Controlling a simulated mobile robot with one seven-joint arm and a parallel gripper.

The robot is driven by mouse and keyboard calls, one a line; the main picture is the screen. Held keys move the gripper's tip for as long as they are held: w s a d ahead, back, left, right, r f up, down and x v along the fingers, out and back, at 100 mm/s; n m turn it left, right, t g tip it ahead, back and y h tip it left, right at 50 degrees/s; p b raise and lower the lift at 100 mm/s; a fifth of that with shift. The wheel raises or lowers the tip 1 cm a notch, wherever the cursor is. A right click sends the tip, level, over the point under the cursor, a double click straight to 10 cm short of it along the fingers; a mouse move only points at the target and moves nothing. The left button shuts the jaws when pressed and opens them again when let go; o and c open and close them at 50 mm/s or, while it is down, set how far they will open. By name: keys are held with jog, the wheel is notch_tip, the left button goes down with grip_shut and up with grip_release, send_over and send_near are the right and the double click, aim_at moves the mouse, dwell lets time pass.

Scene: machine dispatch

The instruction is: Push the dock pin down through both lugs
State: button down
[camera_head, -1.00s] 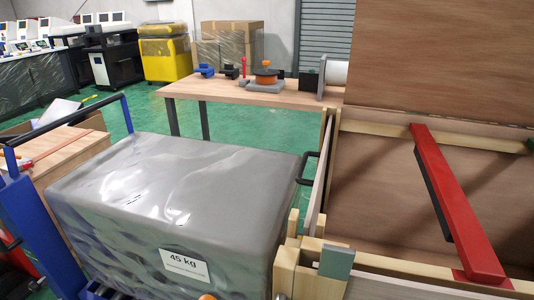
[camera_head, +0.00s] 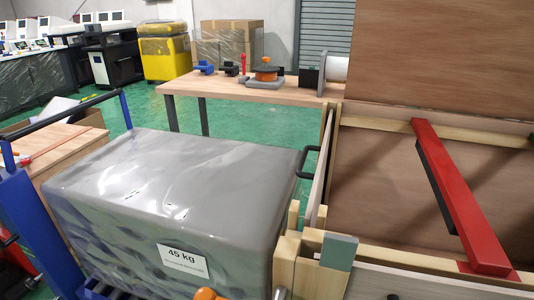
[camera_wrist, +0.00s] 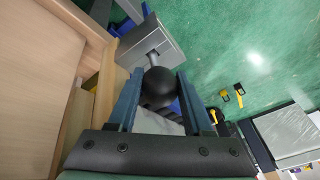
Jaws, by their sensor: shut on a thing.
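In the wrist view, my gripper (camera_wrist: 158,100) has its two dark fingers on either side of a round black knob (camera_wrist: 160,88), which appears to be the dock pin's head. A short light metal shaft (camera_wrist: 153,58) runs from the knob toward a grey metal block (camera_wrist: 150,38). The shaft's far end is hidden, so I cannot tell how far it sits in the lugs. Two separate lugs cannot be made out. My gripper is not visible in the head view.
A wooden crate (camera_head: 326,262) with a red bar (camera_head: 455,195) stands at the right. A wrapped 45 kg load (camera_head: 170,185) sits beside it at the left, near a blue cart frame (camera_head: 35,235). A workbench (camera_head: 225,88) with parts stands behind. Green floor is open beyond.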

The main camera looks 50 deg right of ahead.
jog(key=shift+f+b, duration=0.75)
jog(key=shift+f, duration=0.25)
jog(key=shift+c, duration=2.2)
grip_release()
jog(key=shift+o, duration=1)
jog(key=shift+d, duration=0.1)
jog(key=a+p+v, duration=0.1)
jog(key=p+v, duration=0.4)
jog(key=v, duration=0.8)
jog(key=shift+d, duration=0.3)
